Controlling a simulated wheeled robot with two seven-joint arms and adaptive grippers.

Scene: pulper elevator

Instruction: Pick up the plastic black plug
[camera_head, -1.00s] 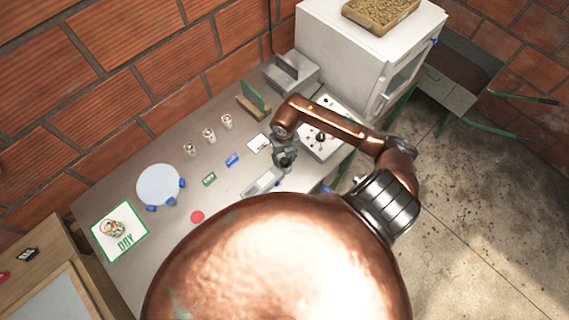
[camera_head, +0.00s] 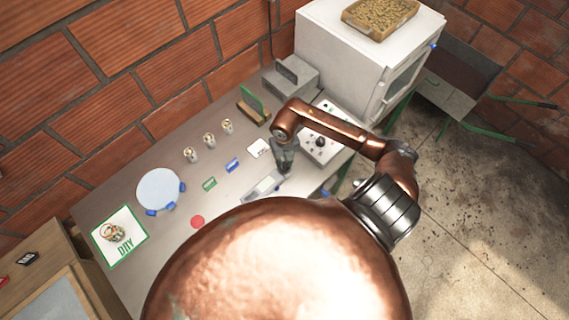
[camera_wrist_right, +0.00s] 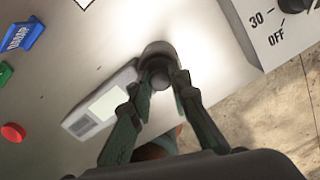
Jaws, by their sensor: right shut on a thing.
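The black plug (camera_wrist_right: 158,76) is a round dark piece between the fingertips of my right gripper (camera_wrist_right: 160,88) in the right wrist view. The fingers are closed on its sides, and a wider dark ring shows around its top. In the head view my right gripper (camera_head: 284,168) points down over the table next to the control panel, and the plug is too small and hidden to make out there. I cannot tell whether the plug is clear of the table. My left gripper is not in view.
A grey device with a light screen (camera_wrist_right: 103,103) lies close beside the gripper. The white control panel (camera_head: 322,141) with a knob is to the right. Blue (camera_head: 232,163) and green tags and a red disc (camera_head: 197,221) lie on the table (camera_head: 140,268). The floor lies beyond the table's right edge.

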